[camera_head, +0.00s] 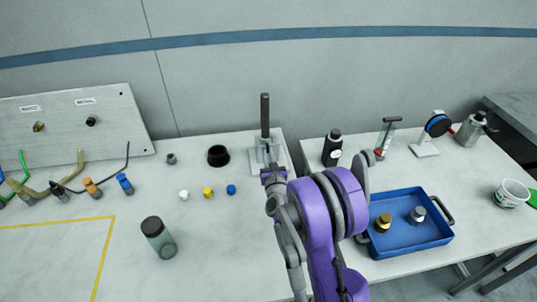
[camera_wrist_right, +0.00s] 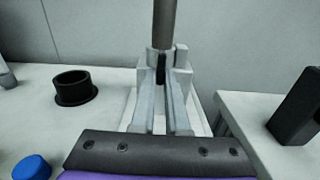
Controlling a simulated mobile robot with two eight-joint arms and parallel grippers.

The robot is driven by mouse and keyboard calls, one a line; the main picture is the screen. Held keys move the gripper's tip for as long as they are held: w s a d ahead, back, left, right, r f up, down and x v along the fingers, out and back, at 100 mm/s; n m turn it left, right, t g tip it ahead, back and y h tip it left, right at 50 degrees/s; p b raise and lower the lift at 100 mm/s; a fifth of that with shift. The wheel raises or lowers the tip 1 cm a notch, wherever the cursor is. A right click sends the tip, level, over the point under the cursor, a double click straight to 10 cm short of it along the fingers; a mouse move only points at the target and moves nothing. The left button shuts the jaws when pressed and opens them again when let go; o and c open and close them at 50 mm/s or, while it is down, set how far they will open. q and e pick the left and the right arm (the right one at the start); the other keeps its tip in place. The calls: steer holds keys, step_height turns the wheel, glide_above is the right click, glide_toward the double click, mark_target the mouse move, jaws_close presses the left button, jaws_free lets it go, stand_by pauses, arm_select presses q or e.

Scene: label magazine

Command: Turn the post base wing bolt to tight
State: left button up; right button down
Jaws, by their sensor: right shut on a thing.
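The dark upright post (camera_head: 265,115) stands in a light grey base (camera_head: 256,155) near the right edge of the left table. The post (camera_wrist_right: 164,22) also shows in the right wrist view. My right gripper (camera_head: 270,169) is at the front of the base, low beside the post. In the wrist view its two grey fingers (camera_wrist_right: 161,82) reach to the base and close around a small dark part at the post's foot, apparently the wing bolt (camera_wrist_right: 161,68). The fingers mostly hide it, so its turn angle cannot be told. My left gripper is not in view.
A black ring (camera_head: 218,156) and white, yellow and blue caps (camera_head: 208,192) lie left of the base. Across a gap, the right table holds a black bottle (camera_head: 332,148) and a blue tray (camera_head: 408,238).

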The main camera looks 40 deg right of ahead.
steer(key=c, duration=0.9)
jaws_free()
steer(key=shift+w+r, duration=0.1)
steer(key=b+v, duration=0.1)
steer(key=v, duration=1)
steer(key=shift+b, duration=0.3)
